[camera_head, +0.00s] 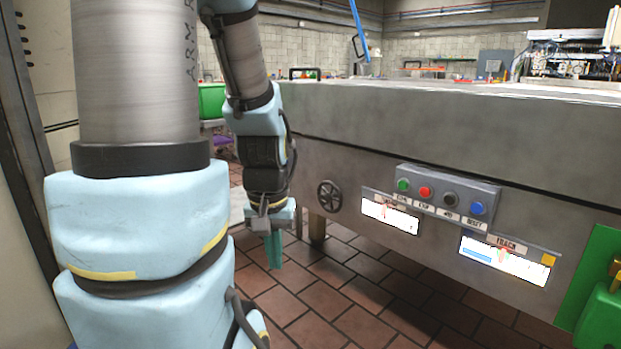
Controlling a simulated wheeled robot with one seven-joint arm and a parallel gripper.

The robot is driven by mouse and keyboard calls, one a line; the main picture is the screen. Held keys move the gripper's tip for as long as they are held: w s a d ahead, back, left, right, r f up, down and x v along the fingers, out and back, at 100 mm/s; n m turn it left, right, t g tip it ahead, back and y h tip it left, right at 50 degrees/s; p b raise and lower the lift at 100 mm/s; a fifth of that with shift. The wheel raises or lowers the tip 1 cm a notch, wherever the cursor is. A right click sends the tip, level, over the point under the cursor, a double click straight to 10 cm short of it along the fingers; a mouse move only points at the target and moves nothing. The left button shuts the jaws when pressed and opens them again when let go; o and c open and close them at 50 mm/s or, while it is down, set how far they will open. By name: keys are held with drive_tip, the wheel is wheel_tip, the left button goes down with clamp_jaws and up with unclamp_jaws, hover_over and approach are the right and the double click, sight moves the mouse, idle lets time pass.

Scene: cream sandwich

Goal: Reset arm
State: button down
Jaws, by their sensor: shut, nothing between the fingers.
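My arm fills the left side of the head view, in light blue and grey. My gripper (273,250) hangs at its end, pointing down, with teal fingers that are shut and empty. It is over the tiled floor, to the left of the large grey metal machine (340,122), and appears apart from it.
The machine's front bears a button box (447,198) with green, red, dark and blue buttons, two lit screens (503,260) and a handwheel (329,196). A green part (598,285) stands at the right edge. A green bin (211,101) is behind my arm. Brown floor tiles (340,290) are clear.

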wheel_tip(320, 180, up, 27)
drive_tip(key=p, duration=2.5)
drive_tip(key=shift+r, duration=0.15)
